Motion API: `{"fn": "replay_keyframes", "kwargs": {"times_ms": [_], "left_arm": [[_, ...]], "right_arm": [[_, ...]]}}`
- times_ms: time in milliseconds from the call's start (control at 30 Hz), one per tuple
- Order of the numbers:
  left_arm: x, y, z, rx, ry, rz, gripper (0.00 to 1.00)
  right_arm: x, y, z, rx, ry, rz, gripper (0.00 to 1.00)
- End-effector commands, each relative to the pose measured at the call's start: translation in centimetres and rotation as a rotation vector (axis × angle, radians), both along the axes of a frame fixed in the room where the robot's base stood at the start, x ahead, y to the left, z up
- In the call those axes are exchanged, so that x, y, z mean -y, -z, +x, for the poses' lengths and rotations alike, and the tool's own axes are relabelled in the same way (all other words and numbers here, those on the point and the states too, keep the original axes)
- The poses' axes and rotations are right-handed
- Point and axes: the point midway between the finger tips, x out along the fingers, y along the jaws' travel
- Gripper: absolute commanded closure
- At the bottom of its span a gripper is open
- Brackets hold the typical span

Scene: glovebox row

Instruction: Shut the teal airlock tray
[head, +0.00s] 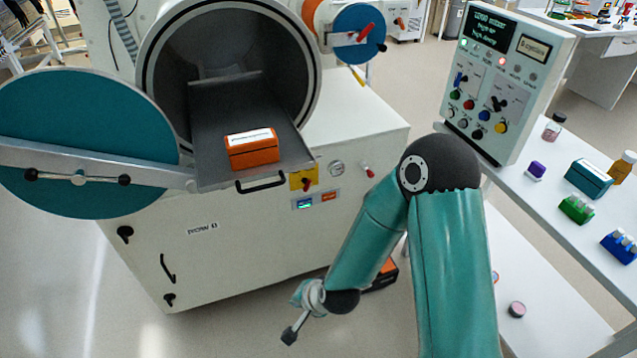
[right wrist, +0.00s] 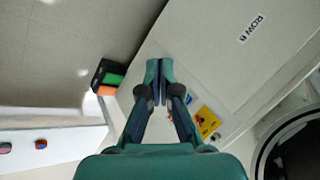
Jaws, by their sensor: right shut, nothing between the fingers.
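The teal airlock has a round open chamber (head: 228,50), with its teal door (head: 85,125) swung out to the left. Its dark grey tray (head: 225,100) is pulled out of the chamber, with a black handle (head: 261,183) on its front edge. An orange box (head: 252,150) with a white label lies on the tray. My right gripper (right wrist: 159,82) is shut and empty in the right wrist view, with its fingertips together. In the head view, my right arm bends down in front of the white cabinet, low and right of the tray handle. My left gripper is not in view.
A smaller port with a blue door (head: 359,33) is behind at the upper right. A control panel (head: 508,80) stands right of the cabinet (head: 240,245). The white bench (head: 560,205) at right holds small containers. A dark box with orange (head: 383,275) is on the floor behind my arm.

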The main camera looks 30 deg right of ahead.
Motion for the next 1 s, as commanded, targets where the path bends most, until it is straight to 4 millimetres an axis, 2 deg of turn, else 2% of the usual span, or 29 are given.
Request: {"fn": "replay_keyframes", "kwargs": {"times_ms": [33,100,200,267,400,500,600,767,1000], "left_arm": [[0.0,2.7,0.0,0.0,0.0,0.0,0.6],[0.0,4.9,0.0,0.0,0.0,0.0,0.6],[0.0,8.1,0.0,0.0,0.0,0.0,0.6],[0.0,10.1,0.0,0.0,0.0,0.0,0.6],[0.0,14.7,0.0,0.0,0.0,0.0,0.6],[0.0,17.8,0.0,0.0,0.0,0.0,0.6],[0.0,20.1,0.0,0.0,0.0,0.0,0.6],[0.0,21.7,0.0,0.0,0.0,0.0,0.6],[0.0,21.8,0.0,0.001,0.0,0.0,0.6]], "right_arm": [[1.3,-0.5,1.9,0.08,0.078,0.009,1.0],[3.2,-2.9,4.0,0.193,0.189,0.03,1.0],[5.7,-7.0,6.0,0.366,0.325,0.073,1.0],[7.2,-9.6,6.5,0.469,0.391,0.101,1.0],[10.0,-15.3,5.8,0.705,0.498,0.158,1.0],[11.5,-18.6,4.0,0.852,0.531,0.185,1.0],[12.2,-20.9,2.0,0.961,0.543,0.205,1.0],[12.6,-22.2,0.5,1.032,0.545,0.221,1.0],[12.8,-22.1,1.9,1.031,0.543,0.221,1.0]]}}
